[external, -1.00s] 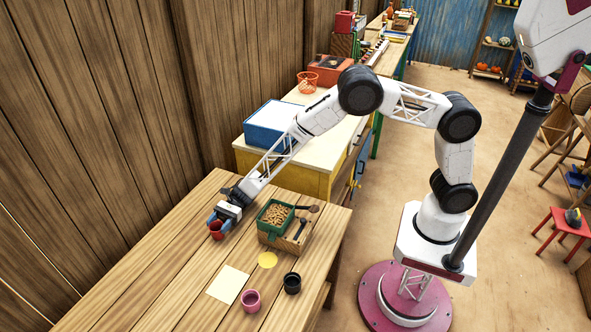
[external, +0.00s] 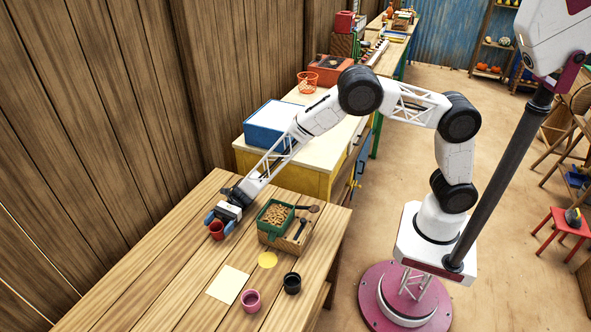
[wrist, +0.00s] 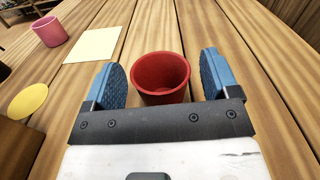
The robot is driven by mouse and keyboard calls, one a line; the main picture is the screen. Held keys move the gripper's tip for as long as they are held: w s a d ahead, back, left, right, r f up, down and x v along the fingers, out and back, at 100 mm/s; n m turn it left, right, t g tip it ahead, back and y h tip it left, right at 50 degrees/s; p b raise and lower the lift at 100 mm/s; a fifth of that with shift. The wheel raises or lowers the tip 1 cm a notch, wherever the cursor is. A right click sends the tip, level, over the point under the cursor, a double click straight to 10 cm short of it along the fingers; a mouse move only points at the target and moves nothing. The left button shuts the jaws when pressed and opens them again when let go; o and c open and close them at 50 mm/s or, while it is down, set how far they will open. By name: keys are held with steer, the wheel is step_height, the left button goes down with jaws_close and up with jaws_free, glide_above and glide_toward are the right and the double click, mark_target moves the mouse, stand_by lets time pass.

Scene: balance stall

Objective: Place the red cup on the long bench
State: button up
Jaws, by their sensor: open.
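The red cup (external: 216,231) stands upright on the wooden bench (external: 165,262), near its far left side by the wall. It also shows in the wrist view (wrist: 161,78), upright and empty, between two blue finger pads. My gripper (external: 219,221) is low at the bench top, with its fingers spread on either side of the cup. In the wrist view my gripper (wrist: 161,82) is open, and gaps show between the cup and both pads.
To the right of the cup are a wooden tray (external: 291,241) with a green box of brown pieces (external: 275,214). A cream sheet (external: 228,284), a yellow disc (external: 267,260), a pink cup (external: 251,301) and a black cup (external: 292,283) lie nearer. The bench's left front is clear.

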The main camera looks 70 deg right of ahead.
steer(key=d, duration=1.2)
steer(key=shift+r, duration=0.1)
stand_by(0.7)
